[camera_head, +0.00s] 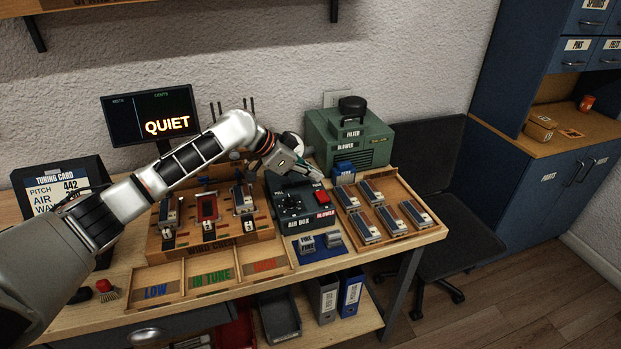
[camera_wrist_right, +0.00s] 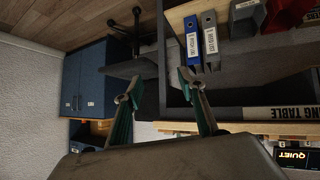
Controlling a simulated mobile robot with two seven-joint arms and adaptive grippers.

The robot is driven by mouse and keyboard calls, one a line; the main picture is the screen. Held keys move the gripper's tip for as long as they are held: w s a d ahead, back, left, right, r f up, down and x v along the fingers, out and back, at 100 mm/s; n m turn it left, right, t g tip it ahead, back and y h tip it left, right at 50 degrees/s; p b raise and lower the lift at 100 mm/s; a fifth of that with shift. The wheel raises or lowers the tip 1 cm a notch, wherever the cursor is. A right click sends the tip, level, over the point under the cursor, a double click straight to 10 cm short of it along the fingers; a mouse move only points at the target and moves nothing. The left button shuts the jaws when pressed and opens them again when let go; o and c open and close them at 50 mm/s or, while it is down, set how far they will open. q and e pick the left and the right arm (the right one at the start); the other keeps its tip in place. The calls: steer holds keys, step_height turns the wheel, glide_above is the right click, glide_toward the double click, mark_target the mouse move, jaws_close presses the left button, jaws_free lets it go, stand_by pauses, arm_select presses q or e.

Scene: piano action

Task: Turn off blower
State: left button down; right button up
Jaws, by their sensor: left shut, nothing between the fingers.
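The green blower (camera_head: 374,143) with its black-handled filter stands at the back of the bench. In front of it is the dark air box (camera_head: 284,190) with a dial, and a red switch (camera_head: 322,197) sits on its right side above a BLOWER label. My left gripper (camera_head: 318,172) is shut and empty. It hangs over the back of the air box, behind the red switch and apart from it as far as I can tell. My right gripper (camera_wrist_right: 160,80) shows only in the right wrist view, open and empty, with its fingers wide apart.
A tray of reed blocks (camera_head: 433,230) lies right of the air box; a wooden chest (camera_head: 215,246) is left. The monitor (camera_head: 150,116) reads QUIET. Sorting bins (camera_head: 211,277) lie in front. A dark chair (camera_head: 470,215) stands right of the bench.

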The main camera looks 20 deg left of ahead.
arm_select(q)
steer(key=w+a+v, duration=0.1)
steer(key=v, duration=0.8)
steer(key=shift+a+b, duration=0.2)
steer(key=shift+b, duration=0.1)
arm_select(e)
steer(key=shift+w+a+r, duration=0.1)
steer(key=shift+a, duration=0.35)
arm_select(q)
steer(key=shift+s, duration=0.1)
